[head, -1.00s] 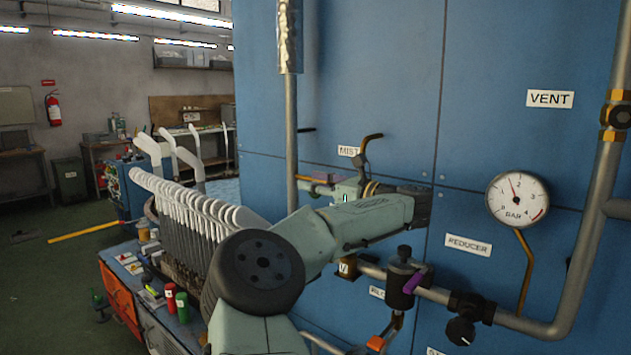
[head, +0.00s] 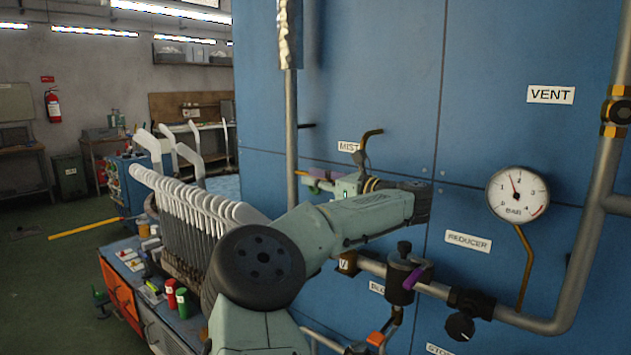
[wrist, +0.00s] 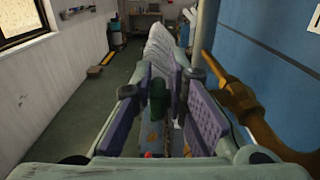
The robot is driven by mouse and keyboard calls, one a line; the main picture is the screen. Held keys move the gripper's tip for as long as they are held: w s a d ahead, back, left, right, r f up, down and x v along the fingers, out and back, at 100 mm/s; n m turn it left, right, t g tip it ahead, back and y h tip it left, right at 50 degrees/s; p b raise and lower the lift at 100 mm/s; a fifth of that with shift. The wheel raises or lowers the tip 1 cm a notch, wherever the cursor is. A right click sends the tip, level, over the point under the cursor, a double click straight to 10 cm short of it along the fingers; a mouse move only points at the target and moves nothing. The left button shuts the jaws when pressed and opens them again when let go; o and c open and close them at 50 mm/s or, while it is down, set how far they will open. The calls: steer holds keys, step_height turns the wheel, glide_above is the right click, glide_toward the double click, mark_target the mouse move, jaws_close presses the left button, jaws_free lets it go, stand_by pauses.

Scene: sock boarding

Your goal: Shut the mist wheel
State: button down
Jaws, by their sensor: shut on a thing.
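My gripper (head: 318,178) is at the pipework just below and left of this label, partly hidden behind my wrist. In the wrist view, my gripper (wrist: 165,115) has its purple pads on either side of a dark green part (wrist: 157,97), seen nearly edge-on. It looks like the mist wheel's rim, and my gripper is shut on it. The rest of the wheel is hidden. The brass pipe (wrist: 235,100) runs close to the right finger.
A vertical grey pipe (head: 291,140) stands just left of my gripper. White sock forms (head: 195,205) stand in a row at the left. Open floor lies at far left.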

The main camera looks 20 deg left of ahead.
steer(key=shift+f, duration=0.15)
steer(key=b, duration=0.1)
steer(key=y+b, duration=0.1)
steer(key=shift+f+t+b, duration=0.25)
steer(key=shift+t+b, duration=0.05)
steer(key=y+b, duration=0.2)
steer(key=b, duration=0.1)
steer(key=shift+s+d+f+t, duration=0.1)
steer(key=shift+d+f+t, duration=0.1)
steer(key=shift+t, duration=0.1)
steer(key=t+y+b, duration=0.1)
steer(key=y+b, duration=0.2)
steer(key=b, duration=0.1)
steer(key=shift+d, duration=0.15)
steer(key=shift+r+y+b, duration=0.15)
steer(key=shift+y+b, duration=0.35)
steer(key=shift+b, duration=0.3)
steer(key=shift+d+r, duration=0.1)
steer(key=shift+s, duration=0.1)
steer(key=c, duration=1.6)
jaws_free()
steer(key=shift+r, duration=0.1)
